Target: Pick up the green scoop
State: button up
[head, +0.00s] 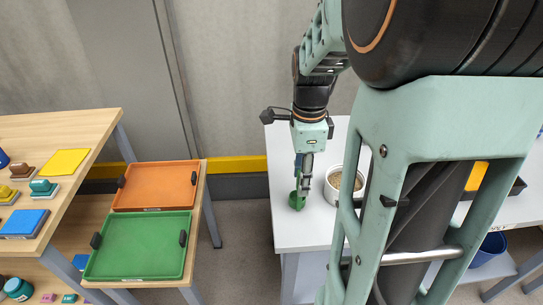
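The green scoop (297,201) is at the left edge of the white table, left of a white bowl. Its rounded green end is low and its narrow part runs up beside my gripper's fingers. My gripper (303,178) points down at the scoop, and its fingers overlap the scoop's upper part in the head view. At this size I cannot tell whether the fingers are closed on it or only beside it. I also cannot tell whether the scoop touches the table.
The white bowl (335,197) with grainy brown contents stands close on the right of my gripper. The white table (300,234) has bare room in front. Orange (157,186) and green (139,246) trays lie on a lower wooden surface at left. My arm hides much of the right side.

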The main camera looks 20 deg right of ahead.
jog(key=shift+c, duration=0.3)
grip_shut()
jog(key=shift+r, duration=0.2)
